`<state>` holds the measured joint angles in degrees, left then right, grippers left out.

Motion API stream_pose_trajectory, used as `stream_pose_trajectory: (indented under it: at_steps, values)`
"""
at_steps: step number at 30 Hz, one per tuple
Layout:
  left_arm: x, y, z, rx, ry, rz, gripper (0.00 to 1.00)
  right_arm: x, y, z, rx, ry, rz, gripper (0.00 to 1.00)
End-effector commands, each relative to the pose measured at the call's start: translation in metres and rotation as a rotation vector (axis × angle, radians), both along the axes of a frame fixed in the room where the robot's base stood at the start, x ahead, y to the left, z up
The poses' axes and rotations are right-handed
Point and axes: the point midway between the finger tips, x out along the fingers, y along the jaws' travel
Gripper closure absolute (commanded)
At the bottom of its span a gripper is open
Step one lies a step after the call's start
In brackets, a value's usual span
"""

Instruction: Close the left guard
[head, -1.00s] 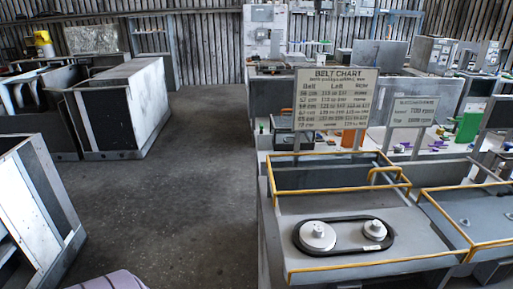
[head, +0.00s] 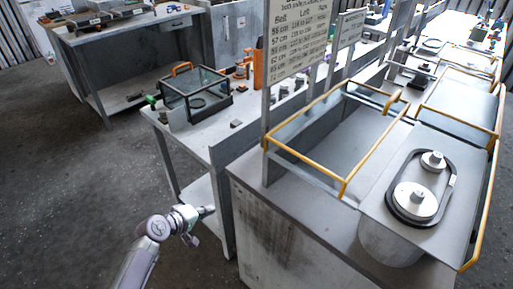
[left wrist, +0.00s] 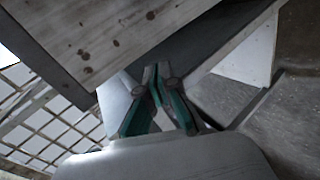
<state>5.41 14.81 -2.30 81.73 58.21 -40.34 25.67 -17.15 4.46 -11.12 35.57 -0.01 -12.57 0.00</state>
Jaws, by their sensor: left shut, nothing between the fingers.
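The left guard (head: 343,186) is a clear panel in a yellow frame with a yellow handle. In the head view it stands raised beside the housing tray (head: 375,200), not over the pulleys. Two light pulleys (head: 415,200) with a black belt lie uncovered in the tray. My left gripper (head: 207,211) is at the lower left, apart from the guard and left of the bench. It also shows in the left wrist view (left wrist: 158,72), its green fingers shut with nothing between them. My right gripper is not in view.
A belt chart sign (head: 290,40) stands behind the guard. A second yellow-framed guard (head: 460,125) is beyond the pulleys. A clear box with an orange handle (head: 195,95) stands on a side bench. Open floor lies at the left.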

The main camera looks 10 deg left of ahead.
Motion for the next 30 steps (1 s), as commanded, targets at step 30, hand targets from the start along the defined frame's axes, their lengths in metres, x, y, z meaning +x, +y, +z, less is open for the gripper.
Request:
stream_pose_trajectory:
  at_steps: [30]
  values:
    - [0.072, -0.132, 0.276, -0.503, -0.281, -0.264, 1.0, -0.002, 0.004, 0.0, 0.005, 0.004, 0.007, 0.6]
